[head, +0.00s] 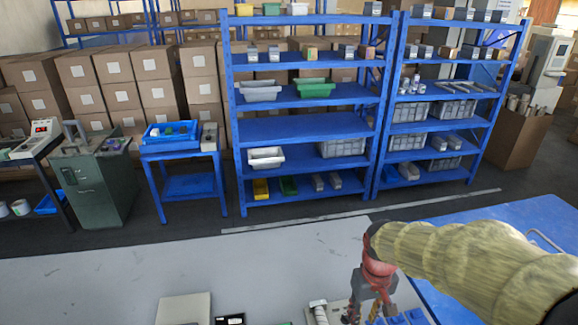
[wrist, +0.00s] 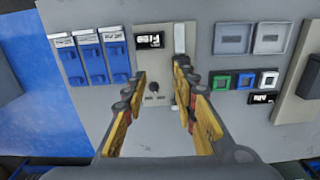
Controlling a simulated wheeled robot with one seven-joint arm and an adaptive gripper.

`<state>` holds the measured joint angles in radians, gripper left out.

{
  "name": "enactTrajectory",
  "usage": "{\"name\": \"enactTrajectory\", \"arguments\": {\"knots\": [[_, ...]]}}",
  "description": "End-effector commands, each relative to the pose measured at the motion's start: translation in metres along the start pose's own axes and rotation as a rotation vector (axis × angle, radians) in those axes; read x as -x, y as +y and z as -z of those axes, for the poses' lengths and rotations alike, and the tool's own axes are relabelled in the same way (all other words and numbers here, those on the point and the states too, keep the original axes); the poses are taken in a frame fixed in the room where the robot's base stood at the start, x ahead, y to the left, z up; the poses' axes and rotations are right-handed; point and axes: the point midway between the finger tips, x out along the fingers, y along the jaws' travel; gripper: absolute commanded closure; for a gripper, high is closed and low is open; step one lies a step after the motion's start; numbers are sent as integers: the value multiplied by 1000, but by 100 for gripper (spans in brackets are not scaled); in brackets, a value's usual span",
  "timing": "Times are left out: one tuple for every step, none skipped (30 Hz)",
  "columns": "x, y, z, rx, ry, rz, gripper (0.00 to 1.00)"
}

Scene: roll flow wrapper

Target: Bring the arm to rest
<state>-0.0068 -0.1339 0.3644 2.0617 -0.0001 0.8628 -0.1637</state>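My gripper (wrist: 162,88) is open in the wrist view, with its two yellow fingers apart and nothing between them. In the head view my arm reaches in from the right, and my gripper (head: 366,305) points down over the near edge of the picture. Its fingertips are hard to make out there.
Blue switch blocks (wrist: 117,58) are left of the fingers, and green, blue and white buttons (wrist: 244,80) are right. A blue surface (head: 500,240) lies beneath my arm. Blue shelves (head: 305,128) and a small blue table (head: 187,185) stand beyond the grey surface (head: 130,265).

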Motion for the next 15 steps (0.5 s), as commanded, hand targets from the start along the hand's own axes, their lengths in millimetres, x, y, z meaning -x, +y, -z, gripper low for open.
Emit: {"name": "enactTrajectory", "arguments": {"knots": [[16, -2, -12, -29, 30, -4, 72], [24, -3, -19, -47, 45, -6, 72], [33, -4, -29, -68, 64, -8, 72], [40, -5, -36, -83, 80, -10, 72], [47, -6, -43, -96, 96, -11, 72], [55, -8, -52, -114, 117, -13, 72], [61, -9, -58, -125, 134, -14, 72], [67, -10, -65, -135, 150, -15, 72], [74, -11, -73, -147, 175, -16, 72], [79, -12, -80, -154, 193, -17, 72], [84, -13, -86, -160, 212, -18, 72], [91, -14, -93, -166, 239, -20, 72], [96, -15, -99, -169, 260, -22, 72], [101, -16, -104, -170, 281, -23, 72], [107, -17, -110, -170, 310, -26, 72]]}}
